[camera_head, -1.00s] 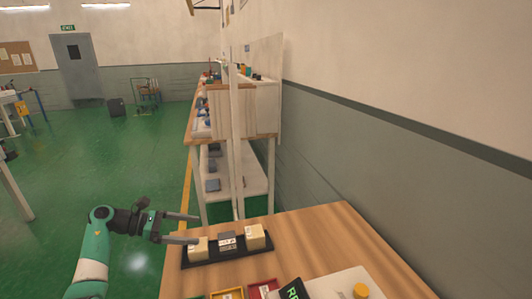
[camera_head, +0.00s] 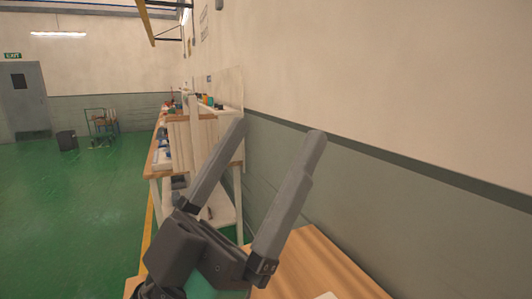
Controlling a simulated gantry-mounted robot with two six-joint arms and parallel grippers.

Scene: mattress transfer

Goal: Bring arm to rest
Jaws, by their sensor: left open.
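My left gripper (camera_head: 278,134) is raised close in front of the head camera. Its two long grey fingers point up and stand wide apart, with nothing between them. The dark wrist and a bit of the teal arm show at the bottom of the view. My right gripper is not in view.
A shelf bench (camera_head: 192,130) stands behind along the wall (camera_head: 400,190). Green floor (camera_head: 75,210) is open at the left. A dark bin (camera_head: 67,140) stands far off.

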